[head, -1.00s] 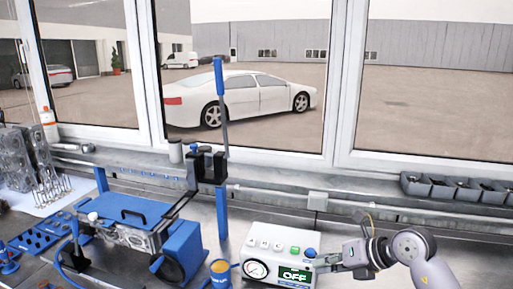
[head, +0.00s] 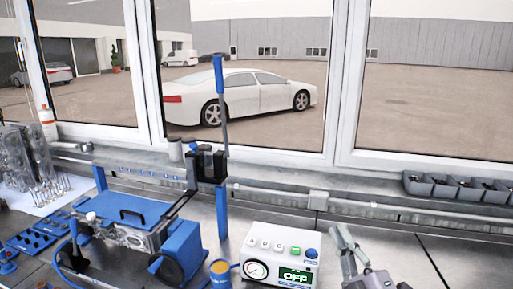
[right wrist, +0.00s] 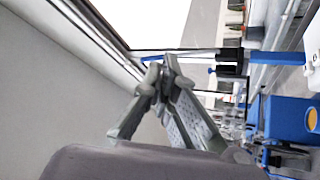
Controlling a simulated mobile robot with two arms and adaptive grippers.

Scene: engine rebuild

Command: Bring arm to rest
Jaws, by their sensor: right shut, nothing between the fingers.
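My right gripper (head: 341,232) is at the lower right of the head view, with its fingers pointing up and together. It stands right of the white control box (head: 283,250), apart from it, over the grey bench, and is shut and empty. In the right wrist view its fingertips (right wrist: 168,62) meet, with nothing between them. Most of the right arm is below the picture edge. My left gripper is in neither view.
Grey bins (head: 445,187) line the back right. The bench right of the gripper is clear.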

